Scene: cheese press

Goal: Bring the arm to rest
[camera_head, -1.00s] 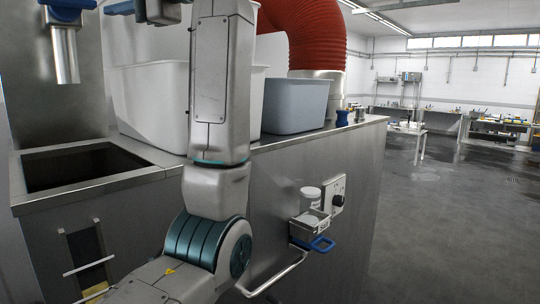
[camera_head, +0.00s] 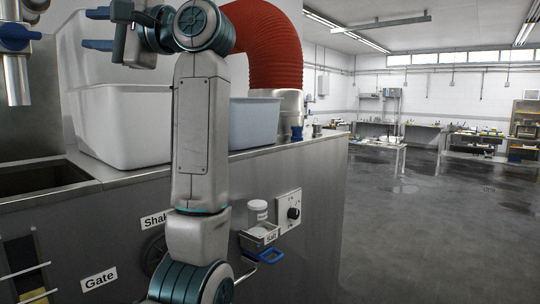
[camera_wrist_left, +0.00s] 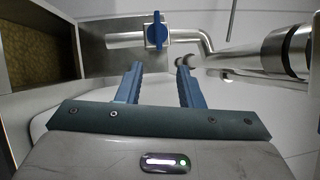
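My left gripper (camera_head: 98,29) is high at the upper left of the head view, in front of the stacked white tubs, with its two blue fingers spread toward the left. The left wrist view shows the same gripper (camera_wrist_left: 160,78) open, with nothing between the fingers. Ahead of it there is a steel pipe with a blue valve handle (camera_wrist_left: 156,31), apart from the fingers as far as I can tell. My left arm stands upright in the head view and hides part of the counter front. My right gripper is in neither view.
White tubs (camera_head: 120,125) and a grey tub (camera_head: 253,122) stand on the steel counter. A sink (camera_head: 35,177) and a tap (camera_head: 17,75) are at the left. The floor at right is clear.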

